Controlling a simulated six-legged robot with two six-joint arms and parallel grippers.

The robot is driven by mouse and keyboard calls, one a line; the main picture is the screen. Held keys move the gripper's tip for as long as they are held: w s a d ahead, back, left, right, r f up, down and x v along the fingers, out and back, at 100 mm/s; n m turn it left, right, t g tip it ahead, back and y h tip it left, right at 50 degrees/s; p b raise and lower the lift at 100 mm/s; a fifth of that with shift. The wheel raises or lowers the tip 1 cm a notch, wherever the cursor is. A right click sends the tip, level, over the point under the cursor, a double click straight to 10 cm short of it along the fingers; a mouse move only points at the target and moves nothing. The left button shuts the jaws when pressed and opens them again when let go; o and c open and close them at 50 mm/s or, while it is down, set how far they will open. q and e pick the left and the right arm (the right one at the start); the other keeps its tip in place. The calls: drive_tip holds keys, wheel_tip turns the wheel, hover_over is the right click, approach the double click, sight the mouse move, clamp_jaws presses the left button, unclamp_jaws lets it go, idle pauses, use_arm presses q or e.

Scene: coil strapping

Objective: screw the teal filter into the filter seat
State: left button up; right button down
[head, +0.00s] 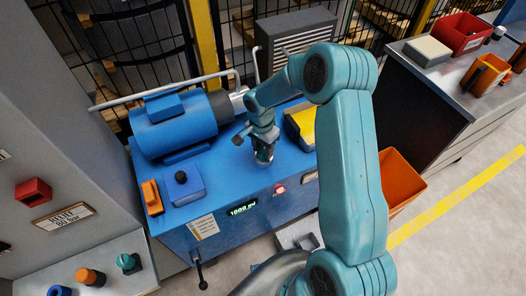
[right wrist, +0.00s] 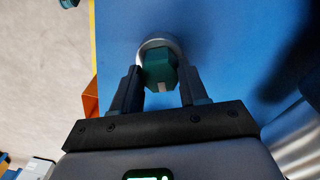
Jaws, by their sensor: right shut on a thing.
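The teal filter (right wrist: 160,70) shows in the right wrist view as a faceted teal body between my fingers. My right gripper (right wrist: 158,88) is shut on it. The filter seat (right wrist: 151,42) shows as a pale metal ring against the blue surface, directly at the filter's far end. I cannot tell how deep the filter sits in it. The gripper mostly hides the filter there. My left gripper is not in view.
A blue motor (head: 172,125) stands left of my gripper on the machine. A blue box with a black knob (head: 181,184) and an orange piece (head: 152,198) lie nearer. A yellow-topped block (head: 302,124) is close on the right. Small blue, orange and teal pieces (head: 127,262) stand on the grey bench.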

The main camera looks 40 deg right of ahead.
drive_tip(key=shift+f+m+b, duration=0.2)
drive_tip(key=shift+m+b, duration=0.15)
drive_tip(key=shift+m, duration=0.05)
drive_tip(key=shift+r+m, duration=0.15)
drive_tip(key=shift+m, duration=0.15)
drive_tip(key=m+b, duration=0.2)
drive_tip(key=shift+d+b, duration=0.1)
drive_tip(key=shift+b, duration=0.25)
drive_tip(key=m+b, duration=0.3)
drive_tip(key=m, duration=0.1)
drive_tip(key=shift+m, duration=0.6)
drive_tip(key=shift+r+m, duration=0.1)
drive_tip(key=shift+m, duration=0.3)
